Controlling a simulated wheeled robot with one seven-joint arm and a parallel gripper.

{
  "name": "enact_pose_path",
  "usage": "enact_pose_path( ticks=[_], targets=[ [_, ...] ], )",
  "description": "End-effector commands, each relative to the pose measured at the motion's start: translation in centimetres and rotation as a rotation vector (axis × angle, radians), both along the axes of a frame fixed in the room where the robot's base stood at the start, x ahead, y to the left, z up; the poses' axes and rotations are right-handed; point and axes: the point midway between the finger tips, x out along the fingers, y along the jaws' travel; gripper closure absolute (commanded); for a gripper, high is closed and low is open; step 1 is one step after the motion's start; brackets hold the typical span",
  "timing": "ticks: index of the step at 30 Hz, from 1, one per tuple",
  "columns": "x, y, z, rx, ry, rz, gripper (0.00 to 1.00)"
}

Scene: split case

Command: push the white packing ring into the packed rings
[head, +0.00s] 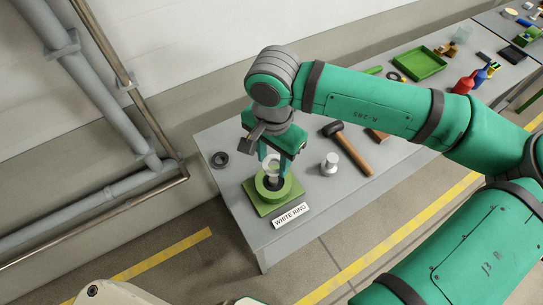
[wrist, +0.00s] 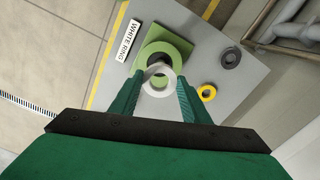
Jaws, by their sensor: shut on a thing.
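My gripper (head: 272,160) is shut on the white packing ring (wrist: 149,90), with a green finger on each side of it. The white ring also shows in the head view (head: 266,161), held just above the green round housing (head: 259,188). The housing stands on a square green base (head: 290,189) and has a grey shaft (head: 273,180) in its middle. The ring is at the shaft's top; I cannot tell whether it is around it. The packed rings inside the housing are not clearly visible.
A dark ring (head: 220,159) lies left of the housing; a yellow ring (wrist: 207,93) shows in the wrist view. A flanged grey piece (head: 329,165) and a mallet (head: 347,149) lie to the right. A WHITE RING sign (head: 291,215) is at the table's front edge.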

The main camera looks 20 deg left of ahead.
Motion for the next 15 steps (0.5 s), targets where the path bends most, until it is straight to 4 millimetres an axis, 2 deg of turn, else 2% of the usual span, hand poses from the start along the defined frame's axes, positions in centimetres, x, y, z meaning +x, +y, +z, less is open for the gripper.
enact_pose_path(
  ticks=[15],
  targets=[
    [-0.20, 0.71, -0.33, -0.001, 0.001, 0.003, 0.79]
  ],
)
